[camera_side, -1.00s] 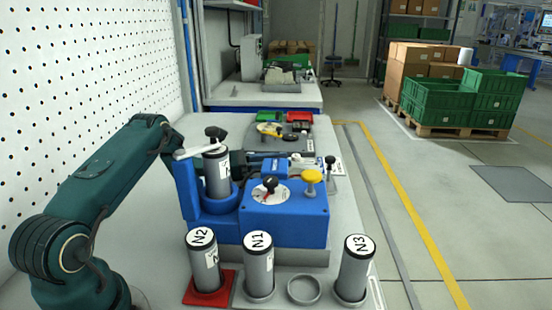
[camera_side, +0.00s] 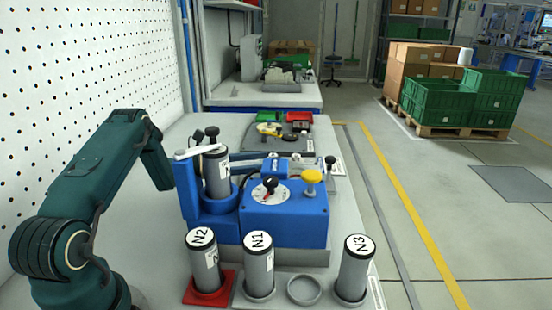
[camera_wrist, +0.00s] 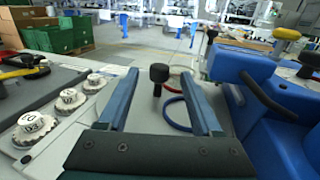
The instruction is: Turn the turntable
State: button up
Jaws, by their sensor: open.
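My gripper (camera_wrist: 159,76) is open, with nothing held. A black-topped post (camera_wrist: 158,78) shows between its two fingers, beyond them; I cannot tell the distance. In the side view my gripper is mostly hidden behind the blue station and the canister in it.
A blue box (camera_side: 290,222) with a dial and yellow button (camera_side: 311,176) stands beside my arm. A canister (camera_side: 216,172) sits in the blue holder. Canisters N2 (camera_side: 203,262), N1 (camera_side: 259,270) and N3 (camera_side: 355,270) stand in front. White labelled knobs (camera_wrist: 70,98) lie left of my fingers.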

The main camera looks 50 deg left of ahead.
jog(key=shift+r, duration=0.15)
jog(key=c, duration=0.7)
jog(key=shift+r, duration=0.5)
grip_shut()
notch_tip(320, 180, up, 12)
jog(key=s+m+g+h, duration=0.2)
jog(key=m+g, duration=0.1)
jog(key=m, duration=0.7)
jog(key=s+a+f+m+g+y, duration=0.2)
jog(key=s+a+m+g+y, duration=0.5)
jog(key=m, duration=1.1)
send_near(242, 180)
jog(key=f, duration=0.1)
jog(key=w+f, duration=0.1)
jog(key=f, duration=0.1)
jog(key=w+f, duration=0.1)
jog(key=shift+w+d+f, duration=0.15)
jog(key=shift+w+f, duration=0.05)
jog(key=shift+f, duration=0.05)
jog(key=d, duration=0.1)
jog(key=w+d, duration=0.1)
jog(key=shift+d+f, duration=0.25)
jog(key=shift+d, duration=0.1)
jog(key=shift+w+d, duration=0.2)
jog(key=shift+d, duration=0.45)
